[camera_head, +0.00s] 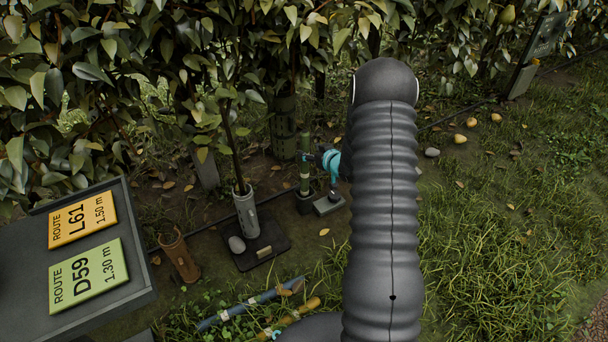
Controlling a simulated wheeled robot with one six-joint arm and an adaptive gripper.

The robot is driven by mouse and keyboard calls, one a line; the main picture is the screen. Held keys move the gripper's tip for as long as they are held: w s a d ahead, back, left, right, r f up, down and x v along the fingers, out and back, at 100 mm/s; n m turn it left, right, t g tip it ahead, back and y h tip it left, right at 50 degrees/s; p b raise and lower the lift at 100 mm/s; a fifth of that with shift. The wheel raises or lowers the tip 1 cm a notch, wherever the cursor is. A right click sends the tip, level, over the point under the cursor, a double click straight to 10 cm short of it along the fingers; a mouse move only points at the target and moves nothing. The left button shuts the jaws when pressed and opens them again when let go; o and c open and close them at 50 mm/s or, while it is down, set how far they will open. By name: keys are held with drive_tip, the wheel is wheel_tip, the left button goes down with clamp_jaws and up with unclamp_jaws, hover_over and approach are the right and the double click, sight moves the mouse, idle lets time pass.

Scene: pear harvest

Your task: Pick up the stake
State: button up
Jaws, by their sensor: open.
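Several stake-like poles show, and I cannot tell which one is the task's stake. A blue-grey stake (250,304) with pale bands lies in the grass at the bottom. A yellow bamboo stake (298,312) lies beside it, its lower end wrapped in teal. A green stake (305,165) stands upright in a dark base, left of my arm. My grey ribbed arm runs up the middle of the picture and hides the ground behind it. My gripper is not visible, and nor is anything it may hold.
A sign board (130,277) with route plates is at left. A grey tube (246,214) around a trunk stands on a dark mat (275,238), beside a rusty pipe (178,255). A teal object (331,165) is above a grey block (327,206). Grass at right is mostly open, with fallen pears (471,122).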

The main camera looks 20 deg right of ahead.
sight(307, 150)
drive_tip(key=shift+f+x, duration=0.1)
drive_tip(key=shift+x, duration=1.3)
drive_tip(key=shift+f+x, duration=0.15)
drive_tip(key=shift+x, duration=1.2)
drive_tip(key=shift+s+d, duration=0.1)
drive_tip(key=shift+d, duration=0.05)
clamp_jaws()
